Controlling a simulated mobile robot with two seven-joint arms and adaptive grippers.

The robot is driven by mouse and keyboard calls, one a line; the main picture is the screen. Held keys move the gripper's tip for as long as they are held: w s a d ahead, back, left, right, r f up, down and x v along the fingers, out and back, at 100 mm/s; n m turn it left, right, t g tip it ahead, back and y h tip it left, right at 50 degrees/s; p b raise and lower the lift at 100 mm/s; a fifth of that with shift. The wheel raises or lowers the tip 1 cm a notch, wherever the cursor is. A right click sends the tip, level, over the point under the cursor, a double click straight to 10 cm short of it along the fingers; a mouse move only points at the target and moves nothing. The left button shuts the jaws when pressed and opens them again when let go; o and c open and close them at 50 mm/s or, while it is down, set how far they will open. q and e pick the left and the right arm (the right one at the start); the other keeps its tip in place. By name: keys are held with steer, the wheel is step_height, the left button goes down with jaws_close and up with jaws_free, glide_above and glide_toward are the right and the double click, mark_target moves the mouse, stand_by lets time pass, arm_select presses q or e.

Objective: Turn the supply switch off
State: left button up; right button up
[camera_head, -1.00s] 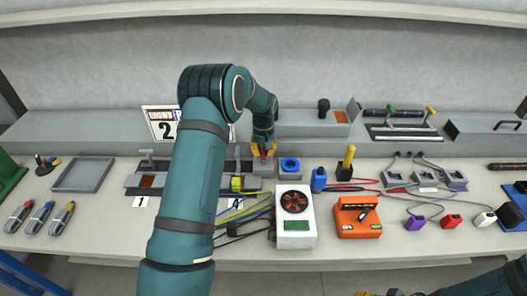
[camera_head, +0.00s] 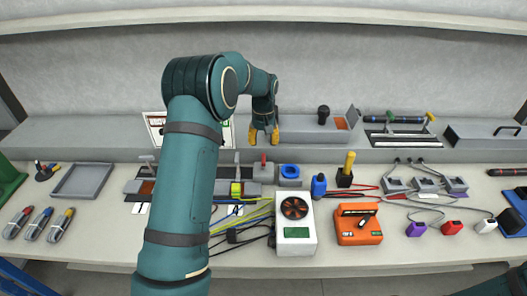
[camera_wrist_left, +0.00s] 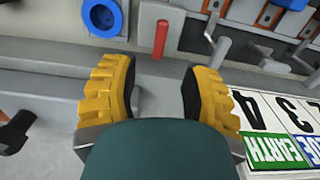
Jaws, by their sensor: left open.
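A small red upright handle (camera_head: 263,160) stands on a grey base at the back of the bench, left of a blue ring block (camera_head: 290,171). It may be the supply switch, but no label on it is readable. My left gripper (camera_head: 264,135) is open and empty, above and behind the handle in the head view. In the left wrist view, the red handle (camera_wrist_left: 160,40) shows beyond the gap between the yellow fingers (camera_wrist_left: 158,72), apart from both. The blue ring (camera_wrist_left: 102,17) is to its left. My right gripper is out of view.
A white fan unit (camera_head: 296,230) and an orange box (camera_head: 357,226) stand in front, right of the cables (camera_head: 242,226). Number cards (camera_wrist_left: 268,120) show in the wrist view. A raised ledge (camera_head: 80,132) runs along the back.

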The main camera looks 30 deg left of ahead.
arm_select(q)
steer(key=shift+r, duration=1.85)
